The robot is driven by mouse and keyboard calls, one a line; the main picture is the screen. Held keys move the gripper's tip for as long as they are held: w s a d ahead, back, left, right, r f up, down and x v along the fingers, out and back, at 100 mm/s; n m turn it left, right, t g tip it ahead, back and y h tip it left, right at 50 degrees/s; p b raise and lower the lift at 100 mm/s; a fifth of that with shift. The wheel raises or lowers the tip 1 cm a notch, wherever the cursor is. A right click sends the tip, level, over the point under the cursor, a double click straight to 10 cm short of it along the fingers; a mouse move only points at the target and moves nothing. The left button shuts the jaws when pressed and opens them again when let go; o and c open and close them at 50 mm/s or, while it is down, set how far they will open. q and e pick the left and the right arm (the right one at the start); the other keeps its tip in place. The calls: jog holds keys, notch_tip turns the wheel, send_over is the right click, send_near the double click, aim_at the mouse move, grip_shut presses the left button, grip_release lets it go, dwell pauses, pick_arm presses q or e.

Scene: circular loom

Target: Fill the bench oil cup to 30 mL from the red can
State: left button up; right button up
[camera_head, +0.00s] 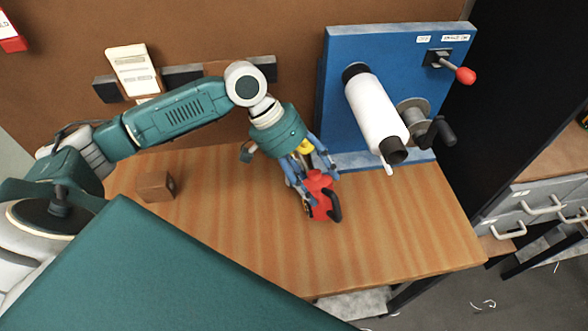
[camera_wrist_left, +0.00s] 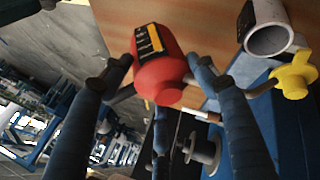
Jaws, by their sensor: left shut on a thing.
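The red can (camera_head: 320,197) is in my left gripper (camera_head: 311,178), held over the wooden bench (camera_head: 235,230) in front of the blue panel. A black handle shows on the can's right side. In the left wrist view the red can (camera_wrist_left: 160,65) sits between the two blue fingers, which are shut on it. It has a dark label with yellow marks. A grey tube with a yellow end (camera_wrist_left: 295,75) shows at the right of that view. I cannot make out the oil cup for certain. My right gripper is not in view.
The blue panel (camera_head: 345,110) carries a white roll (camera_head: 376,108), a grey reel with a black crank and a red-knobbed lever (camera_head: 465,75). A brown block (camera_head: 155,186) sits on the bench at left. The bench front is clear. Drawers (camera_head: 535,205) stand at right.

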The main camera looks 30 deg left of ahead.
pick_arm(q)
jog(key=shift+w+a+r+g+h+p, duration=0.1)
jog(key=shift+r+g+h+p, duration=0.15)
jog(key=shift+r+p, duration=0.2)
jog(key=shift+w+a+r+g+h+p, duration=0.1)
jog(key=shift+r+g+h+p, duration=0.05)
jog(key=shift+r+h+p, duration=0.25)
jog(key=shift+w+a+r+n+g+h+p, duration=0.2)
jog(key=shift+r+n+g+h+p, duration=0.1)
jog(key=shift+r+h, duration=0.25)
jog(key=shift+s, duration=0.1)
dwell(0.8)
jog(key=shift+s+d+f+y+p, duration=0.15)
jog(key=shift+y+p, duration=0.15)
jog(key=shift+p, duration=0.45)
jog(key=shift+d+f+y+p, duration=0.1)
jog(key=shift+f+y+p, duration=0.2)
jog(key=shift+f+p, duration=0.1)
jog(key=shift+f+t, duration=0.15)
jog(key=shift+t, duration=0.25)
